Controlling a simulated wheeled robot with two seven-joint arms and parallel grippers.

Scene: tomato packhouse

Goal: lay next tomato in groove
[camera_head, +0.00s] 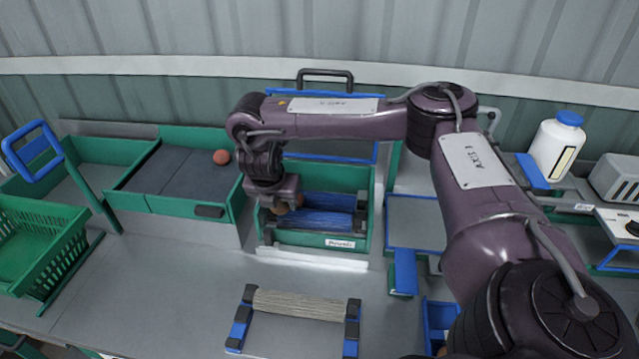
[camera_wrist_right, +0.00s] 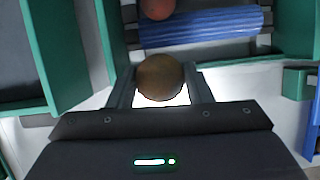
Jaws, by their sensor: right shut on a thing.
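My right gripper (camera_wrist_right: 160,88) is shut on a brownish-yellow tomato (camera_wrist_right: 160,77), held between its two fingers in the wrist view. In the head view this gripper (camera_head: 278,208) hangs at the left front of the green box with blue rollers, and its wrist partly hides the tomato. The blue rollers (camera_head: 328,202) lie side by side; one also shows in the wrist view (camera_wrist_right: 205,27). A redder tomato (camera_wrist_right: 157,8) is at the left end of the rollers, cut by the wrist view's top edge. My left gripper is not in view.
An orange-red tomato (camera_head: 221,157) rests on a dark belt in the green tray at left. A green basket (camera_head: 40,245) stands far left. A stand with a pale roller (camera_head: 298,304) is in front. A white bottle (camera_head: 557,148) stands at right.

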